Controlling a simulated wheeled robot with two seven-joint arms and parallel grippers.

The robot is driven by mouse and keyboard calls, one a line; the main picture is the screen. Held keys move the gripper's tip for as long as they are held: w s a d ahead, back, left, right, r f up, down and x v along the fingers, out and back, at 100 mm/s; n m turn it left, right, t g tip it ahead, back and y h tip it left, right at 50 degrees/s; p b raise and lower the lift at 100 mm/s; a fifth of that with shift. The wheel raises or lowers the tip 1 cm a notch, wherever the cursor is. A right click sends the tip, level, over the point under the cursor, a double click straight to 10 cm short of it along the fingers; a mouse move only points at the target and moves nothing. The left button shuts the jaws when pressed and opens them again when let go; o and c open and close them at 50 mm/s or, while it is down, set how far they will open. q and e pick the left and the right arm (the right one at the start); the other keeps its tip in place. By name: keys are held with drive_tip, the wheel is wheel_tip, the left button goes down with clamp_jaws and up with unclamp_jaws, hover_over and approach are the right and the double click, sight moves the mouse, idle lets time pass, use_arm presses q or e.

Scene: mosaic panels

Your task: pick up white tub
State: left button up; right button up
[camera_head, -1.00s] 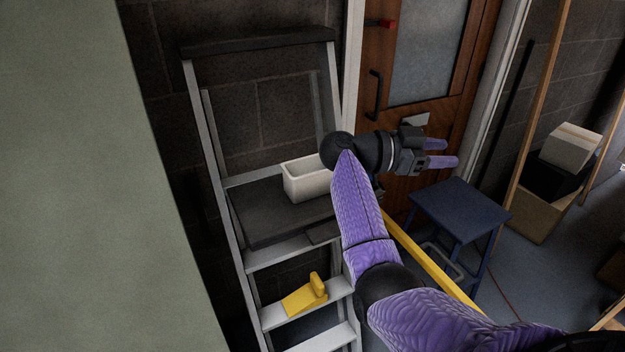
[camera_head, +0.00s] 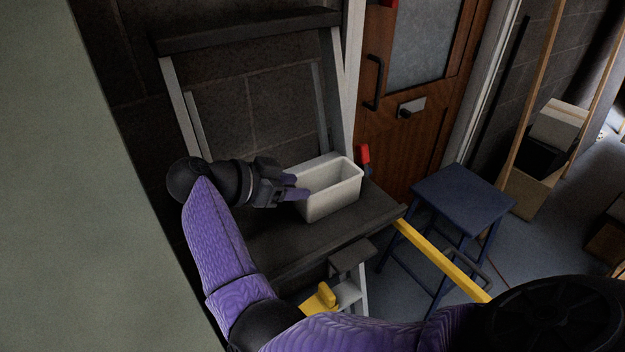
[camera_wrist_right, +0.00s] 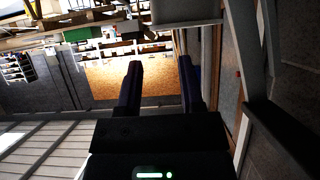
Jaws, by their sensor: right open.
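The white tub (camera_head: 333,198) is an open-topped rectangular box. It stands upright on the dark top platform (camera_head: 290,235) of a stepladder. My right gripper (camera_head: 301,187), with purple fingers, is at the tub's left end and points right towards it. The fingertips overlap the tub's left edge in the head view; I cannot tell whether they touch it. In the right wrist view the two fingers (camera_wrist_right: 160,70) are apart with nothing gripped between them. A grey block shape at the top of that view may be the tub, but I cannot be sure. My left gripper is not in view.
A red object (camera_head: 364,155) is just behind the tub's right end. A yellow tool (camera_head: 322,298) lies on a lower step. A blue stool (camera_head: 463,198) and a yellow bar (camera_head: 440,258) are to the right. A wooden door (camera_head: 400,150) stands behind, with boxes (camera_head: 535,170) farther right.

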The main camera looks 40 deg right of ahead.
sight(331, 187)
drive_tip(key=x, duration=0.3)
drive_tip(key=b+x, duration=0.1)
drive_tip(key=x, duration=0.4)
drive_tip(key=shift+s+d+r+b, duration=0.1)
drive_tip(key=shift+s+d+b, duration=0.1)
drive_tip(key=shift+d+b, duration=0.25)
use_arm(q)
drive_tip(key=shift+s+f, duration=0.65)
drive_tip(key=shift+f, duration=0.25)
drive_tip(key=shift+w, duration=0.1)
use_arm(e)
clamp_jaws()
